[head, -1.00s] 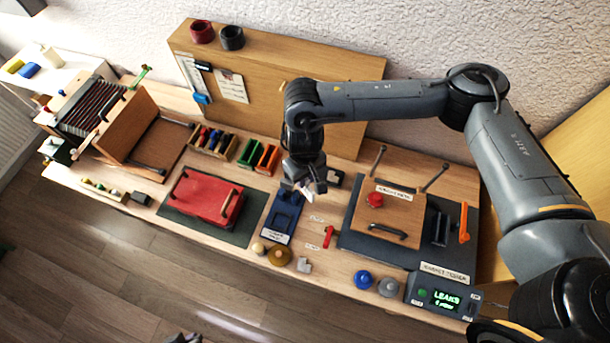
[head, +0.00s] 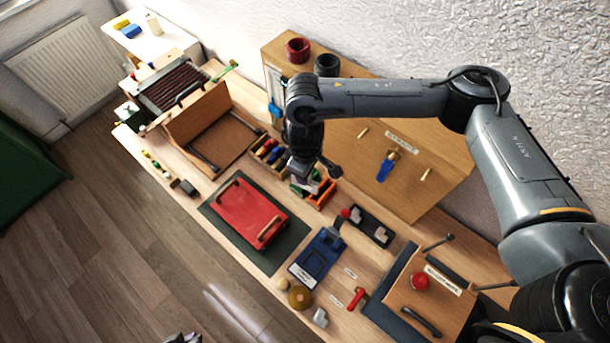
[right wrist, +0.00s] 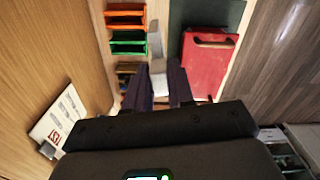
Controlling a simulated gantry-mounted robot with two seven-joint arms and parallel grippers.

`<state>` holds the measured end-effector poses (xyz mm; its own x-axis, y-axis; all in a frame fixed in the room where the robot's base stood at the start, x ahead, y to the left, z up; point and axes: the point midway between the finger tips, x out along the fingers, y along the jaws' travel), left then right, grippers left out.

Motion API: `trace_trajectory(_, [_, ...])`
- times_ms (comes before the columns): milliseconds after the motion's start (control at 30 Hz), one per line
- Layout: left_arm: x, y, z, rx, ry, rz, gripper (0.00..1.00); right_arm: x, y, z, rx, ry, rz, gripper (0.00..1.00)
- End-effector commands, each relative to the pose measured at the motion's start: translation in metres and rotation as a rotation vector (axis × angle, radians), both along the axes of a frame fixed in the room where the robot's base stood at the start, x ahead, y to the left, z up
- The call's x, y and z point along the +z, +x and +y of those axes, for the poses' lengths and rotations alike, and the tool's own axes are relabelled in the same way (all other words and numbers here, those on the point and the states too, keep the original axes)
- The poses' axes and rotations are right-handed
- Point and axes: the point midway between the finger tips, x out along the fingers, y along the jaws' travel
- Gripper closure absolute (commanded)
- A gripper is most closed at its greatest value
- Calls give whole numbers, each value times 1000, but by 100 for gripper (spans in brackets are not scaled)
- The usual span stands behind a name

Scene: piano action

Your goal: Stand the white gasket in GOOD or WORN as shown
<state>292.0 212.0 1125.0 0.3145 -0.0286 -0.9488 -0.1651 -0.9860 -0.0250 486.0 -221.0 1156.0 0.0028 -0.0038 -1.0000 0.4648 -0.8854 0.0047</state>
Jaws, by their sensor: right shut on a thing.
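My right gripper (head: 304,172) is above the organiser beside the orange box (head: 321,194) and the green box (head: 300,186). In the right wrist view its fingers (right wrist: 158,88) are shut on a pale piece, the white gasket (right wrist: 157,67), which points away from the wrist. The gasket is hidden or too small in the head view. In the right wrist view the orange box (right wrist: 125,17) and green box (right wrist: 128,43) lie ahead and left of the gasket. Their labels cannot be read. A dark tip at the head view's bottom edge seems to be my left gripper (head: 184,338).
A tall wooden panel (head: 440,175) stands right behind the boxes. A red case (head: 250,213) on a dark mat, a blue fixture (head: 318,258) and a dark tray (head: 368,226) are nearby.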

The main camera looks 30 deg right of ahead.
Motion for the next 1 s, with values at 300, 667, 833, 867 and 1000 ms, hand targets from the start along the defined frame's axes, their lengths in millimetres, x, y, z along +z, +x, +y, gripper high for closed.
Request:
trace_trajectory(300, [16, -3, 2, 4, 3, 7, 100, 16, 20, -17, 551, 0, 2, 100])
trace_trajectory(667, [59, -3, 5, -4, 14, 8, 100, 42, 38, -54, 1173, 5, 2, 100])
trace_trajectory(833, [82, -3, 5, -4, 14, 3, 100, 26, 37, -74, 1371, 5, -7, 100])
trace_trajectory(867, [80, -2, 5, -4, 13, 0, 100, 16, 38, -75, 1380, 3, -12, 100])
trace_trajectory(1000, [65, -3, 4, -3, 11, 4, 100, -27, 37, -80, 1391, -6, -19, 100])
